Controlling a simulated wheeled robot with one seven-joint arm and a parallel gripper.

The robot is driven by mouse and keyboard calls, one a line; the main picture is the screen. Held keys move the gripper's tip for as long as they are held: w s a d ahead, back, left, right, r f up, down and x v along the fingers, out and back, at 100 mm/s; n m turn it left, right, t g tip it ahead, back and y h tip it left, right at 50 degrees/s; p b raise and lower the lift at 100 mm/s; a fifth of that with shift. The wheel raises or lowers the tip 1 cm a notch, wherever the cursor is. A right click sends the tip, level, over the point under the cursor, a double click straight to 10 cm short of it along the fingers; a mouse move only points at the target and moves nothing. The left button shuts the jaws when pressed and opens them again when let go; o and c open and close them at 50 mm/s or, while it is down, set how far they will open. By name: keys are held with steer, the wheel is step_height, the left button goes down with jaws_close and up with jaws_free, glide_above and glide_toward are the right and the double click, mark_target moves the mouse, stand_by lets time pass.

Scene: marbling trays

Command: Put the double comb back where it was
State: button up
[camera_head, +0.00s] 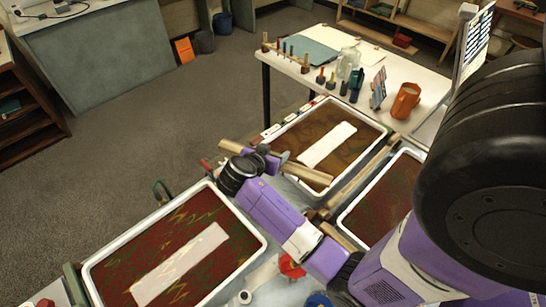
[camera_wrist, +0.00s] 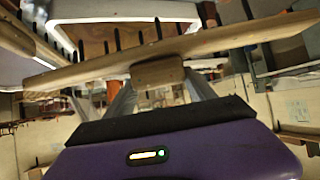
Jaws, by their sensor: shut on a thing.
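My gripper (camera_head: 268,158) is shut on a wooden comb (camera_head: 305,169) and holds it over the near end of the back tray (camera_head: 358,112). In the wrist view the comb (camera_wrist: 225,41) spans nearly the whole width, slightly tilted, with a row of dark teeth along its upper edge. Its block-like handle (camera_wrist: 158,73) sits between my two grey fingers. The frames do not clearly show whether this is the double comb. Another wooden bar with dark teeth (camera_wrist: 22,38) shows at the upper left of the wrist view.
The front left tray (camera_head: 145,226) and right tray (camera_head: 404,151) hold dark red baths. A pale strip (camera_head: 327,146) lies in the back tray. Wooden bars (camera_head: 357,183) lie between trays. An orange jug (camera_head: 405,100) and bottles stand on the white table behind.

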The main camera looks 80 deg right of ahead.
step_height(320, 180, down, 10)
steer(key=shift+r, duration=0.2)
stand_by(0.5)
stand_by(0.4)
steer(key=o, duration=1.7)
steer(key=shift+o, duration=0.2)
steer(key=shift+a, duration=0.1)
step_height(320, 180, up, 20)
steer(key=b, duration=0.2)
